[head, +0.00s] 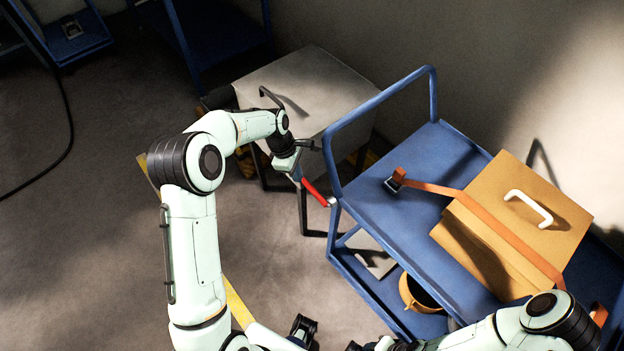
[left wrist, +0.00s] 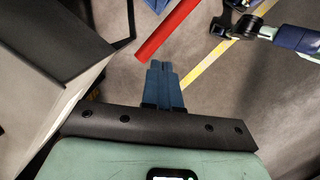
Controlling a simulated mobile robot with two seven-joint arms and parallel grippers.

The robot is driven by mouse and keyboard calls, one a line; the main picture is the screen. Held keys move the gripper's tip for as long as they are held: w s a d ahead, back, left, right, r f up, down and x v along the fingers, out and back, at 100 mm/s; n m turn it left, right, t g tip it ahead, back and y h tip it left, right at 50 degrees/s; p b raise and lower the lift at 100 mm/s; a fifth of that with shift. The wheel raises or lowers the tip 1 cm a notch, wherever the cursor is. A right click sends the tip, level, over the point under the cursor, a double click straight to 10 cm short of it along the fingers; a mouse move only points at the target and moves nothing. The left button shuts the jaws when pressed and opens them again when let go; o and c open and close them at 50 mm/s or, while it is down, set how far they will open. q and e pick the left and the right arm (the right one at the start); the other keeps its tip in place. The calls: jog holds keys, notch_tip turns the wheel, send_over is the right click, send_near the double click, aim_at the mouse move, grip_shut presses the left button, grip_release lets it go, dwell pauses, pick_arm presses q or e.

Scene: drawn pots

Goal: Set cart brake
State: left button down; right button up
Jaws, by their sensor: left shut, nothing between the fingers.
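The blue cart (head: 385,165) stands at the right. A red lever (head: 315,193) sticks out from its near left corner post, sloping up to the left; it also shows in the left wrist view (left wrist: 168,28). My left gripper (head: 297,174) is at the lever's upper, free end. In the left wrist view its blue fingers (left wrist: 165,82) are shut together and empty, just short of the lever's end. I cannot tell whether they touch it. A dark gripper-like part (left wrist: 225,24), seemingly my right gripper, is at the upper right there; its jaw state is unclear.
A tan box (head: 520,215) with a white handle lies on the cart top under an orange strap (head: 480,215). A pot (head: 416,293) sits on the lower shelf. A grey-topped table (head: 305,90) stands close behind my left arm. Yellow tape (head: 238,300) marks open floor.

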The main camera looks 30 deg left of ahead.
pick_arm(q)
jog(key=p+v, duration=0.1)
jog(key=v, duration=1.1)
jog(key=shift+a, duration=0.15)
jog(key=s+d+f+m, duration=0.2)
jog(key=s+d+f, duration=0.1)
jog(key=f, duration=0.5)
jog(key=s+d+f+m, duration=0.3)
jog(key=f, duration=0.4)
jog(key=s+d+f+m, duration=0.2)
jog(key=d+f, duration=0.2)
jog(key=f, duration=0.4)
jog(key=s+d+f+m, duration=0.3)
jog(key=s, duration=0.4)
jog(key=s+d+f+m+g, duration=0.1)
jog(key=s+d+f+m, duration=0.2)
jog(key=s, duration=0.4)
jog(key=s+d+f+m, duration=0.3)
jog(key=s, duration=0.4)
jog(key=shift+s+d+h, duration=0.35)
jog(key=shift+s+h, duration=0.05)
